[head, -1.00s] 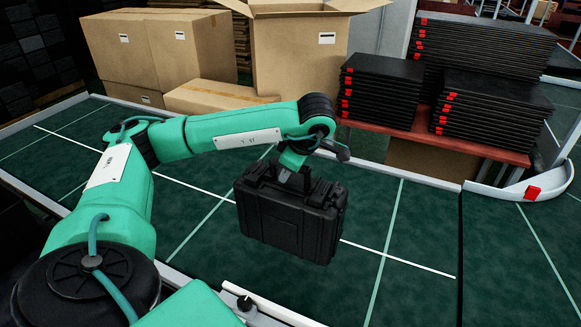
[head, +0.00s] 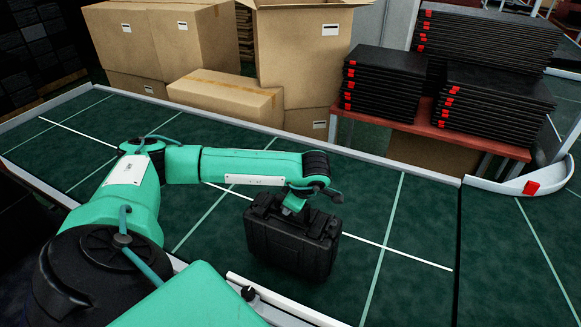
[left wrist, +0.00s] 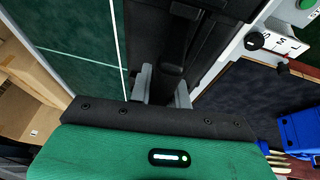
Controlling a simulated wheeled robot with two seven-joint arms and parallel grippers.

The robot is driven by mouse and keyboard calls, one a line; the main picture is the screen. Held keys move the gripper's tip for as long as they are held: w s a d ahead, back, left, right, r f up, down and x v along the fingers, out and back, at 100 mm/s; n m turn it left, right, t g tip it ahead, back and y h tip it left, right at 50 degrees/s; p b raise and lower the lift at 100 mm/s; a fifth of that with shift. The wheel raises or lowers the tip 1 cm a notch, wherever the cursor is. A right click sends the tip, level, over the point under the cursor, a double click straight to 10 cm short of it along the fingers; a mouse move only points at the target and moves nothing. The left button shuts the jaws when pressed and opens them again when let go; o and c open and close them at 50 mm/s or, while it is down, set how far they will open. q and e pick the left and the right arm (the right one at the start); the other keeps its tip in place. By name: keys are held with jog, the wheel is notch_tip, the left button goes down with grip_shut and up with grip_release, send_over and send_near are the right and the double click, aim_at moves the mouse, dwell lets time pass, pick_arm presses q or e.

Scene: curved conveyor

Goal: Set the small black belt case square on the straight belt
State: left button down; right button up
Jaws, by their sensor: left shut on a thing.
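The small black belt case (head: 291,240) is upright at the near side of the green straight belt (head: 415,235) in the head view. It sits at an angle to the white line along the belt. I cannot tell whether its underside touches the belt. My left gripper (head: 296,204) is shut on the case's handle from above. In the left wrist view the gripper fingers (left wrist: 160,85) close around the handle (left wrist: 172,70), with the dark case (left wrist: 185,30) filling the top middle. My right gripper is not in view.
Cardboard boxes (head: 228,97) stand behind the belt's far rail. Stacks of black flat trays (head: 382,85) with red tags sit on a red table (head: 460,138). The belt right of the case is clear.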

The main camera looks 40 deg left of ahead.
pick_arm(q)
jog(key=shift+f, duration=1.1)
jog(key=c, duration=1.7)
grip_release()
jog(key=shift+f, duration=0.2)
jog(key=shift+c, duration=0.2)
jog(key=o, duration=0.4)
jog(key=shift+r, duration=0.1)
jog(key=shift+o, duration=0.2)
jog(key=shift+r, duration=0.1)
